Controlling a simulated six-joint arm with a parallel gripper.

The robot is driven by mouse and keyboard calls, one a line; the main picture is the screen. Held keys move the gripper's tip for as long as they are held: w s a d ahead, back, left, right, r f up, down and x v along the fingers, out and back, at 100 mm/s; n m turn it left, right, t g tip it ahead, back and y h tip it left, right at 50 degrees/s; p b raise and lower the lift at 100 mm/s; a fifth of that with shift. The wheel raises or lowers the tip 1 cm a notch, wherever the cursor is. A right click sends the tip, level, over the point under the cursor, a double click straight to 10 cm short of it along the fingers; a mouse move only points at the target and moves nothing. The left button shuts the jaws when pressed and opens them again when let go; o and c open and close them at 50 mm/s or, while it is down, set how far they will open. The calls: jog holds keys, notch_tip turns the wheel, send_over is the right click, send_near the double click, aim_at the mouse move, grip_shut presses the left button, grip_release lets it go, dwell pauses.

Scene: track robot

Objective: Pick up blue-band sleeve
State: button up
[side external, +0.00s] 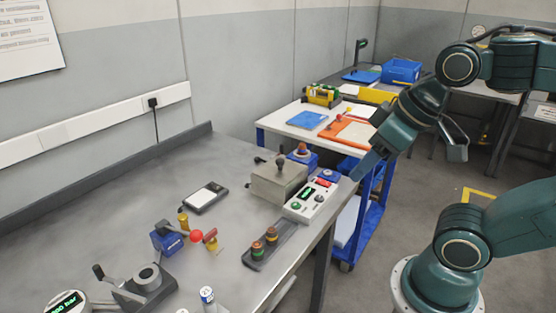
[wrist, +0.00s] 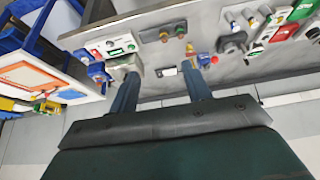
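A small pale upright cylinder with a blue band, which looks like the blue-band sleeve (side external: 207,295), stands on the grey bench near the bottom edge of the side view. I cannot pick it out surely in the wrist view. My gripper (side external: 410,160) is high at the right, beyond the bench's right end and far from the sleeve. Its two fingers are wide apart. In the wrist view the gripper (wrist: 161,70) is open, with nothing held between the fingers.
A dark tray (side external: 283,248) with two banded pieces lies near the bench's front edge. A control box (side external: 311,201), a blue vise with a red ball (side external: 167,237) and a lever device (side external: 150,289) stand on the bench. A blue-framed cart (side external: 262,139) stands behind.

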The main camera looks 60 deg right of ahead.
dwell(0.3)
jog(key=w+d+r+m+g, duration=0.1)
jog(key=w+d+r+m, duration=0.2)
jog(key=w, duration=0.4)
jog(key=w+d+r+m+g, duration=0.1)
jog(key=w+d+r+m, duration=0.15)
jog(key=w+d, duration=0.4)
jog(key=w+d+r+m+g, duration=0.1)
jog(key=w+d+m, duration=0.25)
jog(key=w, duration=0.45)
jog(key=w+d+f+m+g, duration=0.1)
jog(key=w+d+f+m, duration=0.3)
jog(key=d+f, duration=0.3)
jog(key=w+d+f+m+g, duration=0.1)
jog(key=w+d+f+m, duration=0.4)
jog(key=d, duration=0.9)
notch_tip(320, 180, down, 2)
jog(key=shift+w+d+f+g, duration=0.1)
jog(key=shift+w+d+g, duration=0.2)
jog(key=shift+w, duration=0.8)
jog(key=shift+f, duration=0.1)
send_over(302, 144)
jog(key=shift+d+f, duration=0.1)
jog(key=shift+f, duration=4.05)
